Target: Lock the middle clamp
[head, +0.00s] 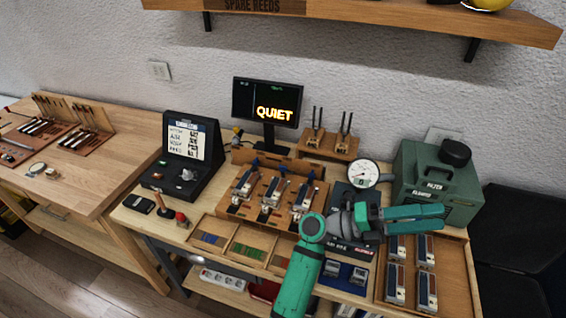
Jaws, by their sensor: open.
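Three clamp stations sit side by side on a wooden fixture (233,211) in the head view, each with metal parts and a blue-tipped piece behind. The middle clamp (270,195) stands between the left clamp (245,183) and the right clamp (301,200). Whether the middle clamp is locked is too small to tell. My gripper (441,217) is open, its teal fingers pointing right. It appears above the right part of the bench, well to the right of the fixture and apart from the clamps. Nothing shows between its fingers.
A dial gauge (364,174) and a green case (438,173) stand behind my gripper. A tray (453,285) with several dark parts lies below it. A monitor (267,102) and twin-pronged wooden stands (328,145) are behind the fixture. A sectioned tray (240,243) lies in front.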

